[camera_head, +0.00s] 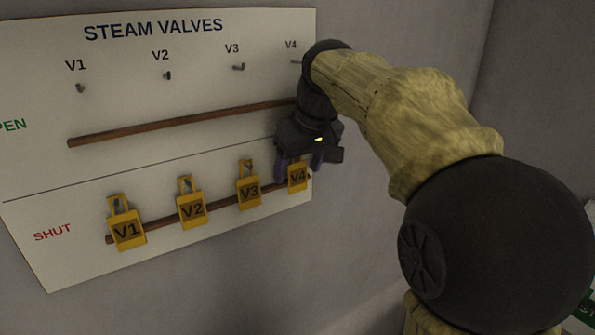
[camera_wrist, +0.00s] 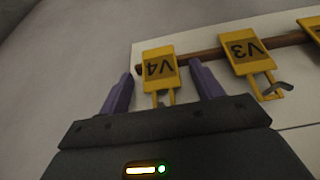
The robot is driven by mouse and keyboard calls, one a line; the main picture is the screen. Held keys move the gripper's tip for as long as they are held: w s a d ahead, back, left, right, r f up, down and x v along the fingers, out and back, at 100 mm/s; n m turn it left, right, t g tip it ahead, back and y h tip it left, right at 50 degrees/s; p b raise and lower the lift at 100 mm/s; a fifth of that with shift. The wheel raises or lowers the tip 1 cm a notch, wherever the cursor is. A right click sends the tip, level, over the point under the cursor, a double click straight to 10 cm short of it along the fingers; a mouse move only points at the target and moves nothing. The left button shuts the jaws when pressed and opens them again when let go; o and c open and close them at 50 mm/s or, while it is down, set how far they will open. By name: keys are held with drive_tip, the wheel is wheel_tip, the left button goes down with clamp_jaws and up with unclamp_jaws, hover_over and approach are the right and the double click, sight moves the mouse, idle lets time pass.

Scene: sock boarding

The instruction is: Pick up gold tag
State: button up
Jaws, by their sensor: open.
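Gold-yellow tags hang in the SHUT row of a white board: V1 (camera_head: 126,232), V2 (camera_head: 191,208), V3 (camera_head: 249,191) and V4 (camera_head: 297,178). My gripper (camera_head: 300,168) is at the V4 tag, at the right end of the row. In the wrist view, the V4 tag (camera_wrist: 160,68) lies between the two purple fingers of my gripper (camera_wrist: 160,85). The fingers are apart, with a gap on each side of the tag. The V3 tag (camera_wrist: 246,49) is just right of the right finger there.
The STEAM VALVES board (camera_head: 190,70) is on a grey wall. A brown rail (camera_head: 180,123) crosses its OPEN row, and another brown rail (camera_head: 160,223) runs behind the tags. Small hooks stand under the V1 to V4 labels. The OPEN row holds no tags in view.

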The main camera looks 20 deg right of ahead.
idle(0.4)
drive_tip(key=c, duration=1)
drive_tip(key=shift+c, duration=0.2)
drive_tip(key=shift+s+d+r+b, duration=0.1)
drive_tip(key=shift+s+r+b, duration=0.25)
drive_tip(key=shift+s+b, duration=0.05)
drive_tip(key=s+d+r+b, duration=0.4)
drive_tip(key=s+r, duration=0.3)
drive_tip(key=s, duration=0.5)
drive_tip(key=shift+s+r, duration=0.2)
drive_tip(key=shift+s, duration=0.1)
